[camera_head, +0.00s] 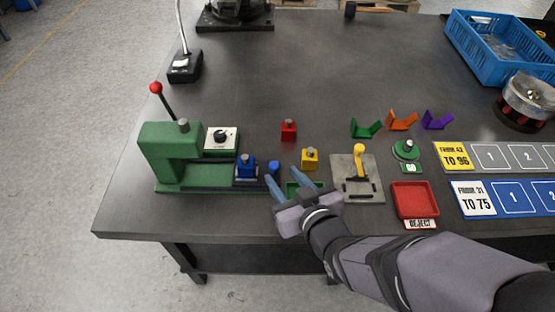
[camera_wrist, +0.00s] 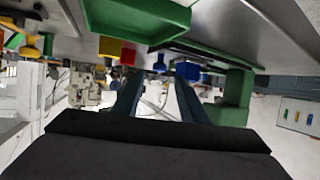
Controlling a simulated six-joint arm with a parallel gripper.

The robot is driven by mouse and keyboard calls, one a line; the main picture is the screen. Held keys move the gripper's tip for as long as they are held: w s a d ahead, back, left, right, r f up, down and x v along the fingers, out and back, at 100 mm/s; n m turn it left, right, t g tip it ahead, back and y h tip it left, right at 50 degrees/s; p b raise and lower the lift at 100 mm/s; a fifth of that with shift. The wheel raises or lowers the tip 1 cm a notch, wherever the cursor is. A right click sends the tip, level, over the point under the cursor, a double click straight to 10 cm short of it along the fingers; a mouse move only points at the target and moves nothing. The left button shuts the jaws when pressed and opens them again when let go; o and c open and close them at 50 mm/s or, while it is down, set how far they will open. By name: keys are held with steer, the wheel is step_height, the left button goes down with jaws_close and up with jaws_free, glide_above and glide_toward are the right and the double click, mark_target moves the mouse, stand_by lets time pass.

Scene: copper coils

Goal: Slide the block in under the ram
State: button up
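The green press (camera_head: 172,152) stands at the left with a red-knobbed lever (camera_head: 155,88); it also shows upside down in the wrist view (camera_wrist: 234,98). A blue block (camera_head: 245,168) with a dark stud on top sits on the low slide right of the press body. It also shows in the wrist view (camera_wrist: 188,71). A small blue peg (camera_head: 274,168) stands just right of the block and shows in the wrist view (camera_wrist: 159,64). My gripper (camera_head: 287,178) is open and empty, right of the peg. The ram's lower end cannot be made out.
A green tray (camera_wrist: 140,20) lies by my gripper, partly hidden in the head view. A yellow block (camera_head: 310,158) and red block (camera_head: 289,131) stand behind. A yellow-handled lever plate (camera_head: 353,190) and red reject tray (camera_head: 412,199) are to the right. The back middle is clear.

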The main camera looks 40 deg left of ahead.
mark_target(275, 168)
steer(key=shift+p, duration=0.95)
steer(key=shift+x, duration=2.55)
steer(key=shift+w+d+f, duration=0.1)
steer(key=shift+d, duration=0.05)
jaws_close()
